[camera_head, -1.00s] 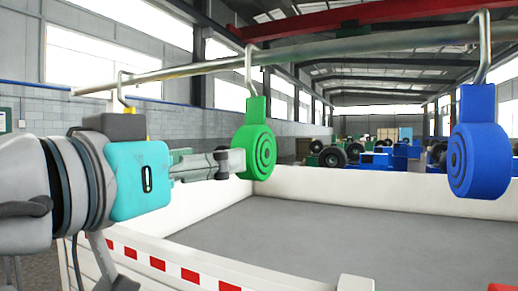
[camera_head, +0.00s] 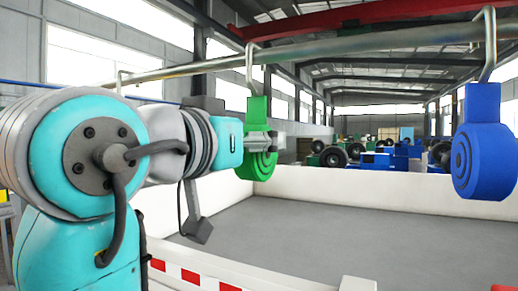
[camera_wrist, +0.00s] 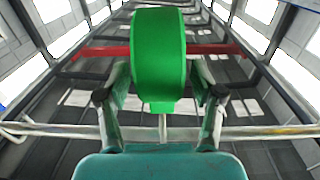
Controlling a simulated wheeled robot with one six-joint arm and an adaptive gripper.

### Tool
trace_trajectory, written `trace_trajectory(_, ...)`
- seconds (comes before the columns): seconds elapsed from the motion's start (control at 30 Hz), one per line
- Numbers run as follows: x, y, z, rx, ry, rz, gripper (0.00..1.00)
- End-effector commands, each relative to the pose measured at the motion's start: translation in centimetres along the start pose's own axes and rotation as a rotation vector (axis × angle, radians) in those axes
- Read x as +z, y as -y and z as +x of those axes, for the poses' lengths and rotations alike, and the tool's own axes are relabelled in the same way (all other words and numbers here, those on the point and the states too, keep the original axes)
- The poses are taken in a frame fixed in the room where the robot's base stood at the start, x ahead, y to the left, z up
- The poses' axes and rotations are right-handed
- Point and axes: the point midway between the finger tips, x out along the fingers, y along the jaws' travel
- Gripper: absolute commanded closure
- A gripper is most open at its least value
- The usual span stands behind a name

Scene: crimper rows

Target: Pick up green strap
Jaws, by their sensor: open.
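The green strap (camera_head: 257,108) is a round, thick coil with a flat upper tab. It hangs from a metal hook on the overhead rail. My gripper (camera_head: 265,142) is in front of it in the head view and hides part of its middle. In the wrist view the green strap (camera_wrist: 159,60) fills the upper middle, between the two fingers of my gripper (camera_wrist: 160,92). The fingers stand apart, one on each side, and I cannot tell whether either touches it.
A blue strap (camera_head: 482,155) hangs from another hook to the right on the same rail (camera_head: 370,43). Below is a large open bin with white walls (camera_head: 340,192) and a grey floor. The space between the two straps is clear.

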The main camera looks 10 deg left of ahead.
Motion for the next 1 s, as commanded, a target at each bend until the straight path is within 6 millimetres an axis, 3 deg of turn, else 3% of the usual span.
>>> trace_trajectory(0.13,0.06,0.03,1.21,0.000,0.001,-0.002,0.33)
trace_trajectory(0.37,0.06,0.04,1.32,-0.001,0.000,-0.001,0.33)
trace_trajectory(0.47,0.06,0.04,1.31,-0.001,0.000,-0.001,0.53)
trace_trajectory(0.63,0.06,0.04,1.30,-0.001,0.000,-0.001,0.96)
trace_trajectory(0.67,0.06,0.04,1.30,-0.001,0.000,-0.001,1.00)
trace_trajectory(1.0,-0.09,0.00,1.34,0.000,-0.001,0.000,1.00)
